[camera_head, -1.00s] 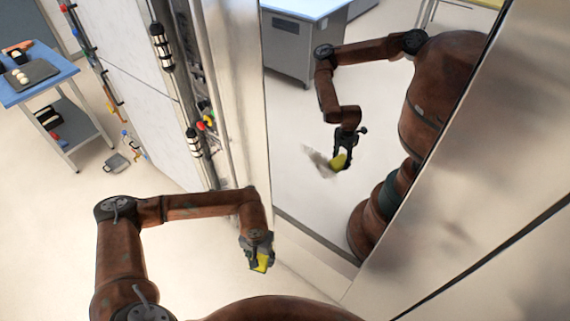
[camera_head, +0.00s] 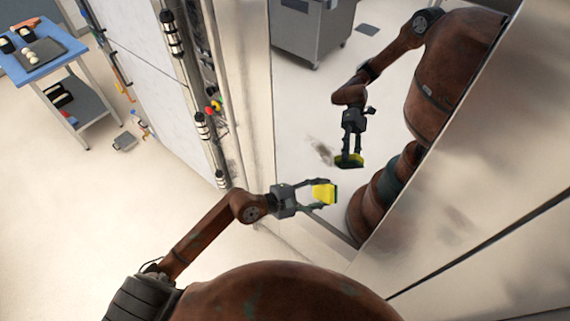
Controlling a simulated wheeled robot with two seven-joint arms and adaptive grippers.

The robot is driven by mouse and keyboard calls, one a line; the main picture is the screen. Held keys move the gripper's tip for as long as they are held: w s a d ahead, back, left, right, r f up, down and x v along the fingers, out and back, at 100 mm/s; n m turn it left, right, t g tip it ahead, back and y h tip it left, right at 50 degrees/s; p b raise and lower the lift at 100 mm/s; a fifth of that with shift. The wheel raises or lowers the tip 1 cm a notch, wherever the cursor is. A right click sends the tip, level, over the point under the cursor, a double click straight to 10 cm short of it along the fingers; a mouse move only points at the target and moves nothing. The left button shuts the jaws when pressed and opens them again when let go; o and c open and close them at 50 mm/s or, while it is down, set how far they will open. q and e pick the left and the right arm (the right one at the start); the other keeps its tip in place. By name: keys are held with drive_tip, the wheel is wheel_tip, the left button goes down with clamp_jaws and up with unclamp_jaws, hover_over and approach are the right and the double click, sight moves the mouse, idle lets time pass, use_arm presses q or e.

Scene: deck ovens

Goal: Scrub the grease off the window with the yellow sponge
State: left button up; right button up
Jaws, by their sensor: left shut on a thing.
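My left gripper (camera_head: 318,194) is shut on the yellow sponge (camera_head: 324,193), which has a dark green side. It is in front of the lower part of the pane, below the smudge. The sponge and its reflection are apart, so it does not appear to touch the glass. My right gripper is not in view.
Pale metal panels flank the window, with faint smudges on the right one (camera_head: 465,215). Pipes with dark fittings (camera_head: 171,33) run up on the left. A blue-topped table (camera_head: 62,68) with a tray and items stands far left. The floor between is mostly clear.

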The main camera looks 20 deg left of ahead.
use_arm(q)
drive_tip(key=w+a+r+n+t+y+p, duration=0.1)
drive_tip(key=w+a+r+n+t+y, duration=0.15)
drive_tip(key=a+n+t, duration=0.35)
drive_tip(key=t+y, duration=0.1)
drive_tip(key=y, duration=0.1)
approach(307, 146)
drive_tip(key=shift+p+x, duration=0.35)
drive_tip(key=shift+x, duration=1.85)
drive_tip(key=shift+a+f, duration=0.1)
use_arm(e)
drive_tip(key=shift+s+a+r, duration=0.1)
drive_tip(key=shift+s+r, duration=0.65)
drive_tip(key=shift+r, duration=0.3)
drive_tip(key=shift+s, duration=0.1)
use_arm(q)
drive_tip(key=shift+x, duration=1)
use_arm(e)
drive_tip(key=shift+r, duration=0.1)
